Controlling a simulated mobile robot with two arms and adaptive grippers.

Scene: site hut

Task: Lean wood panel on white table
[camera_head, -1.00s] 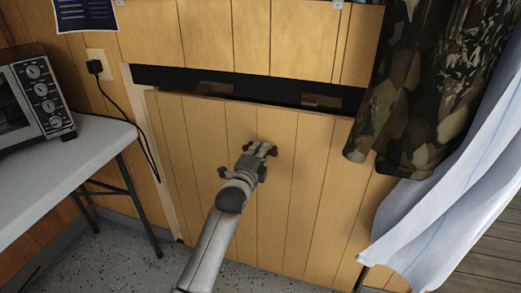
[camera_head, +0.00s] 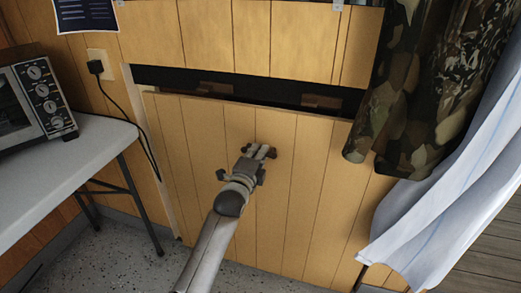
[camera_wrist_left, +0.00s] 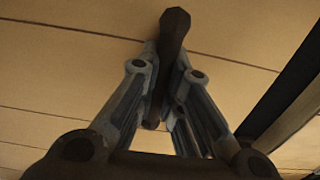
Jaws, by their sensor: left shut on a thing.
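The wood panel (camera_head: 310,185) is a large tan, grooved board standing in front of the wall opening, below a dark gap. My left gripper (camera_head: 262,152) is at the upper middle of the panel. In the left wrist view its fingers (camera_wrist_left: 165,75) are closed around a dark brown handle (camera_wrist_left: 174,28) on the panel face. The handle is mostly hidden by the gripper in the head view. The white table (camera_head: 75,160) stands at the left, apart from the panel. My right gripper is not in view.
A toaster oven (camera_head: 38,100) sits on the white table. A black cord (camera_head: 128,122) hangs from the wall outlet between table and panel. Camouflage clothing (camera_head: 415,90) and a white striped cloth (camera_head: 440,215) hang at the right. Speckled floor (camera_head: 115,255) is free at lower left.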

